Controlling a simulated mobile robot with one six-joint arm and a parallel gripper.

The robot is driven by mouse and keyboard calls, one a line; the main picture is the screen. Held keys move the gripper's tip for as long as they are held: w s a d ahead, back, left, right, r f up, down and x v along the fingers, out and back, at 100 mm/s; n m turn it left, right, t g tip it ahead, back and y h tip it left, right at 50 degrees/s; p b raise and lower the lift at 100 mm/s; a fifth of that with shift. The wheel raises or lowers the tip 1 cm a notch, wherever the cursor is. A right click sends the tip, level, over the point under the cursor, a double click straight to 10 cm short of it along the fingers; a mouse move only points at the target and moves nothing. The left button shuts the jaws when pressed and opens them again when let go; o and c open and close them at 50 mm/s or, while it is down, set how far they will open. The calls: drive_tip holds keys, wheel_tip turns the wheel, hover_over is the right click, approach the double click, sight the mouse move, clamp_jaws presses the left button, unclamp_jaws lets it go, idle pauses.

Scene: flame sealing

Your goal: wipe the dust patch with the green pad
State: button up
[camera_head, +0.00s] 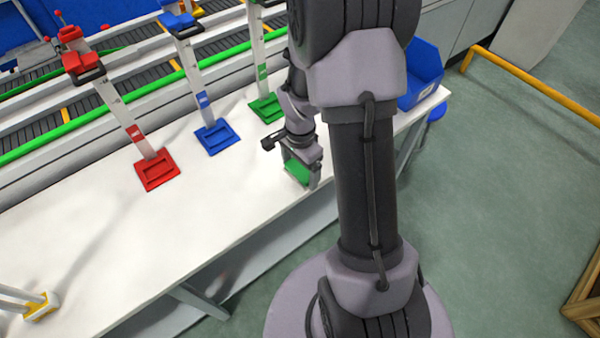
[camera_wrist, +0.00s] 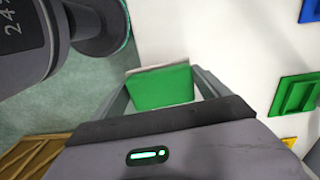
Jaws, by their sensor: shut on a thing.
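My gripper (camera_head: 302,174) is shut on the green pad (camera_head: 297,171), at the front part of the white table near its right end. In the wrist view the green pad (camera_wrist: 160,87) sits between the two fingers of my gripper (camera_wrist: 162,90), with a pale edge along its far side. I cannot tell whether the pad touches the table. I cannot make out a clear dust patch; faint grey shading on the white table (camera_head: 110,250) may be only shadow.
Red (camera_head: 157,170), blue (camera_head: 217,137) and green (camera_head: 266,107) bases with upright posts stand along the table's back. A yellow base (camera_head: 41,306) is at the lower left. A blue bin (camera_head: 424,73) is at the right end. The table's front middle is clear.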

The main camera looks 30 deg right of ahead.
drive_tip(key=shift+r+p, duration=1.4)
drive_tip(key=shift+r, duration=0.7)
